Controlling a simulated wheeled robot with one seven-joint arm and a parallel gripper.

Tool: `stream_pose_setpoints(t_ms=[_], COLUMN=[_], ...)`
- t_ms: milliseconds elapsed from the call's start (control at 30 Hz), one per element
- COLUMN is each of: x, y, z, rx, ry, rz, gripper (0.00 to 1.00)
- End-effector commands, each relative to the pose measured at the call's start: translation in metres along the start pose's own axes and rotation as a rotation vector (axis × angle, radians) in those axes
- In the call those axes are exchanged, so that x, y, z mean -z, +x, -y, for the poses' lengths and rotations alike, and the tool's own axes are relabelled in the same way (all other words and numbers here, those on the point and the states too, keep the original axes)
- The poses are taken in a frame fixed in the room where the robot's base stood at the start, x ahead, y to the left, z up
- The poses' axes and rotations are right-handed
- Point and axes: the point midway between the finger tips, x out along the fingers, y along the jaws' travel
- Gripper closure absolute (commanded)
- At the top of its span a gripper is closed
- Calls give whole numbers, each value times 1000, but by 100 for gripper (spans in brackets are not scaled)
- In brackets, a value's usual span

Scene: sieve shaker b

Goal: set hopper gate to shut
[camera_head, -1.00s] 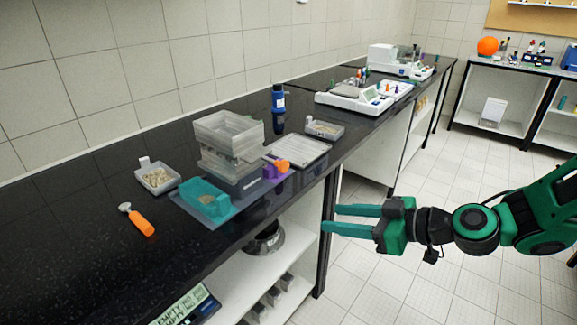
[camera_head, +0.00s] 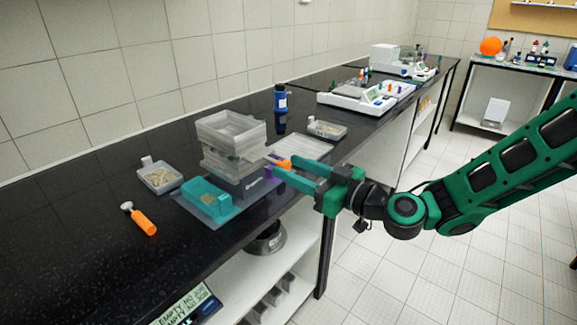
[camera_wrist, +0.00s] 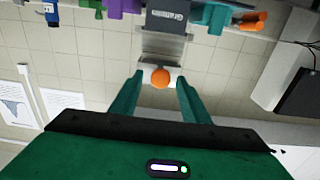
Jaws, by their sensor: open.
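The sieve shaker (camera_head: 230,135) stands on the black bench, with clear stacked trays over a dark labelled base (camera_head: 240,184). A teal bin (camera_head: 207,198) sits at its front left. On its right side are a purple part (camera_head: 275,173) and an orange handle (camera_head: 284,163), partly hidden by my fingers; whether this is the hopper gate and how it is set cannot be told. My gripper (camera_head: 281,163) is open, its fingertips close to the orange handle. In the wrist view an orange round knob (camera_wrist: 160,77) shows between the open fingers (camera_wrist: 160,84); contact is unclear.
A small dish of grains (camera_head: 160,177) and an orange-handled tool (camera_head: 142,220) lie left of the shaker. Open shelves lie below the bench edge.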

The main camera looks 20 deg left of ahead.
Motion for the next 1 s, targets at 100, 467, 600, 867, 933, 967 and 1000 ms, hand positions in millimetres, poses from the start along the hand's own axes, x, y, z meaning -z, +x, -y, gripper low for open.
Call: stream_pose_setpoints(t_ms=[100,467,600,867,933,967,1000], x=[0,-1,-1,-1,-1,-1,-1], y=[14,25,25,24,24,24,24], z=[0,0,0,-1,-2,-3,-5], rx=[1,-1,-1,-1,-3,-5,-8], ry=[-1,1,0,0,0,0,0], rz=[0,2,1,1,1,1,1], gripper=[58,58,67,100,100,100,100])
